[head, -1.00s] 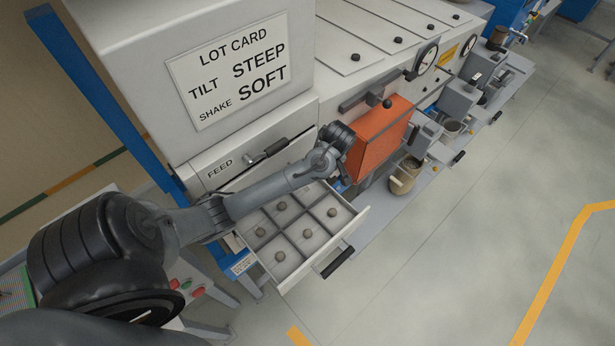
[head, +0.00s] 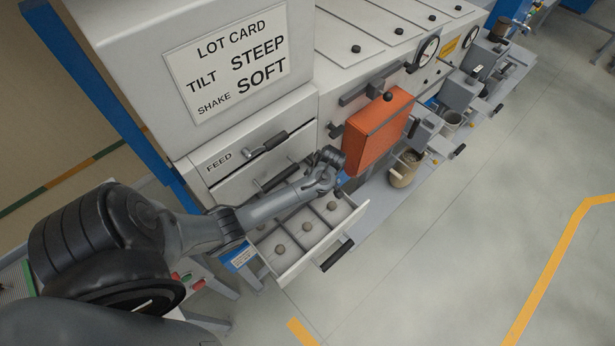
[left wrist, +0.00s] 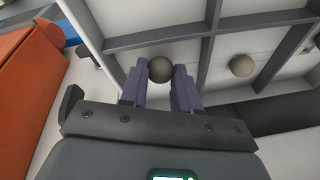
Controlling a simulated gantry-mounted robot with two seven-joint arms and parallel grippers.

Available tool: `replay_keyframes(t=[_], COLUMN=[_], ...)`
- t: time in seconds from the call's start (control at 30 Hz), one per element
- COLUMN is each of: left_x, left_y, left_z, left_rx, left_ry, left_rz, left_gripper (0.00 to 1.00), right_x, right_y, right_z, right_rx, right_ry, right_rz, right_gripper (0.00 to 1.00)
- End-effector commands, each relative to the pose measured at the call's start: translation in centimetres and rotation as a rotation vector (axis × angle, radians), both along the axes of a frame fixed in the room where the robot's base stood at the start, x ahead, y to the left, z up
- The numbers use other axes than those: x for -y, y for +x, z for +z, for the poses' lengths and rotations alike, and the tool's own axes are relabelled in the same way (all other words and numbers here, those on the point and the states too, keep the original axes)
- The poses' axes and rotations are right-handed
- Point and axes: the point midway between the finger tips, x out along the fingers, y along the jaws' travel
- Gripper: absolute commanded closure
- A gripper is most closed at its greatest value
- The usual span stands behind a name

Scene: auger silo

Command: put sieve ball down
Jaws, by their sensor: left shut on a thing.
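My left gripper (left wrist: 161,75) is shut on a round grey-brown sieve ball (left wrist: 160,67), held between its two purple fingertips. In the left wrist view the ball is in front of an open, divided drawer (left wrist: 150,40); I cannot tell whether it touches the drawer floor. In the head view my left wrist is above the back right part of this drawer (head: 296,272), and the fingers and held ball are hidden. Another ball (left wrist: 241,65) lies in a neighbouring compartment. Front-row balls show in the head view, such as one (head: 307,227) in the middle. My right gripper is not in view.
An orange box-shaped part (head: 378,133) hangs on the machine front close right of my left wrist. A beige bucket (head: 405,170) stands beyond it. A lot card (head: 228,68) reads TILT STEEP, SHAKE SOFT. The floor (head: 450,250) at right is clear.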

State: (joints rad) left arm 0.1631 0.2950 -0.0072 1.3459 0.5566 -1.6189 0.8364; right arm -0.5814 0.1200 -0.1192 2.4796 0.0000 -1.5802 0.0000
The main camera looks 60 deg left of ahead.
Motion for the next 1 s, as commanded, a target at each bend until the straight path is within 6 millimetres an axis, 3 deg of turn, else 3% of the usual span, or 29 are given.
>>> replay_keyframes(t=[0.3,0.9,0.93,1.0], left_x=[-3.8,-3.7,-3.7,-3.7], left_y=[-0.9,-0.9,-0.9,-0.9], left_z=[-0.2,-1.7,-1.6,-1.6], left_rx=[-0.002,-0.002,-0.002,-0.002], left_ry=[-0.001,-0.001,0.0,0.0], left_rz=[0.001,0.001,0.0,0.0], left_gripper=[1.0,1.0,0.65,0.54], right_x=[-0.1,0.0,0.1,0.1], right_y=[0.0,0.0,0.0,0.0], right_z=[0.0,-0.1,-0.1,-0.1], right_rx=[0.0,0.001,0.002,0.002], right_ry=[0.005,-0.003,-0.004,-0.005], right_rz=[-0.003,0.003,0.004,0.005], right_gripper=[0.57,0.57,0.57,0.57])
